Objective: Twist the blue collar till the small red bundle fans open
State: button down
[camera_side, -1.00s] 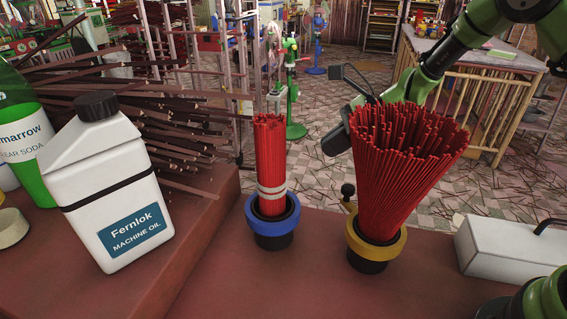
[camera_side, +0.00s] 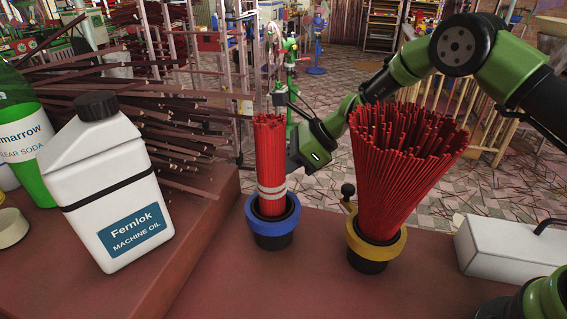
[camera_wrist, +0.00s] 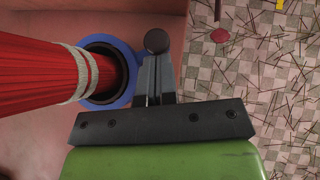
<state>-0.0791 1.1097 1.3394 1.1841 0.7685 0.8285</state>
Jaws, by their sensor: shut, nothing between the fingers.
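The small red bundle (camera_side: 270,155) stands upright and narrow, bound by pale bands, in the blue collar (camera_side: 273,226) on a dark base. In the wrist view the bundle (camera_wrist: 40,72) enters from the left and the blue collar (camera_wrist: 125,58) rings a dark opening. A round black knob (camera_wrist: 157,41) sits just right of the collar. My gripper (camera_wrist: 155,65) is shut and empty, its fingertips close to the knob; I cannot tell whether they touch it. In the side view my gripper's body is behind and right of the bundle, its fingertips hidden.
A wide fanned red bundle (camera_side: 405,150) stands in a yellow collar (camera_side: 375,246) to the right, with its own black knob (camera_side: 348,190). A white oil bottle (camera_side: 110,190) and green soda bottle (camera_side: 25,135) stand left. A pale box (camera_side: 510,248) lies right.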

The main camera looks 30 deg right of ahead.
jog(key=shift+w+a, duration=0.45)
jog(key=shift+a, duration=0.15)
